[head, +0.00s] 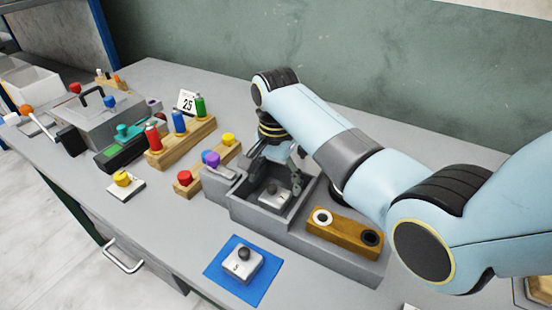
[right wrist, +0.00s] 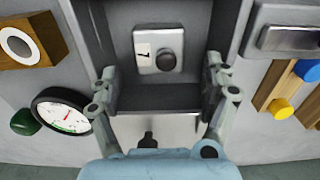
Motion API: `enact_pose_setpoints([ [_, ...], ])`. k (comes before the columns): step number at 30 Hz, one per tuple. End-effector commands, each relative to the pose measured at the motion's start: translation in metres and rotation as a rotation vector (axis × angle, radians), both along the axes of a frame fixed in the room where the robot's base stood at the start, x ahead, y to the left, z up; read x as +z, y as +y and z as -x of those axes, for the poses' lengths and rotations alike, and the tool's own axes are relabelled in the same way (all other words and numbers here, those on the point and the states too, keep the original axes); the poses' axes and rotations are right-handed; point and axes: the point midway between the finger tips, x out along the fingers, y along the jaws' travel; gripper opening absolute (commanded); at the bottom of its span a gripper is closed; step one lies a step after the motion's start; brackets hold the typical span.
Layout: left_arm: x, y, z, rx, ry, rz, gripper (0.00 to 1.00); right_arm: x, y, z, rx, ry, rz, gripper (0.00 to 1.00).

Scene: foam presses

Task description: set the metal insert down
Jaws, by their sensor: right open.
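A metal insert (head: 272,196) with a dark round knob lies in the open grey box-like press cavity (head: 240,209). In the right wrist view the insert (right wrist: 146,59) shows its small number label and knob. My right gripper (head: 274,172) is over the cavity and points down into it. Its two fingers stand wide apart, clear of the insert. A second metal block (head: 243,264) with a dark knob sits on a blue mat (head: 219,267) in front of the press. My left gripper is out of view.
A wooden block (head: 345,237) with a white and a black ring lies right of the cavity. Wooden racks with coloured bottles (head: 179,122) and knobs stand to the left. A gauge (right wrist: 62,117) shows near the gripper in the right wrist view.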

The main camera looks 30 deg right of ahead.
Motion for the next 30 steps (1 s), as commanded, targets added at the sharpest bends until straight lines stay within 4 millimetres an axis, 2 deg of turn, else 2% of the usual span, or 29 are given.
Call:
enact_pose_setpoints([
  [1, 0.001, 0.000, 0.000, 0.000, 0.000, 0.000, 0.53, 0.013, 0.000, -0.001, 0.000, -0.004, 0.000, 0.82],
  [6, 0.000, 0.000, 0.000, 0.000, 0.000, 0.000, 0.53, 0.047, 0.000, -0.001, 0.000, -0.003, 0.001, 0.82],
  [12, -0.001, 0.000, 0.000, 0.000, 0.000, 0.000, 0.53, 0.069, 0.000, 0.000, 0.000, -0.001, 0.000, 0.82],
  [30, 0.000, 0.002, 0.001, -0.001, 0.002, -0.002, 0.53, 0.072, 0.000, 0.000, 0.000, 0.001, 0.001, 0.82],
])
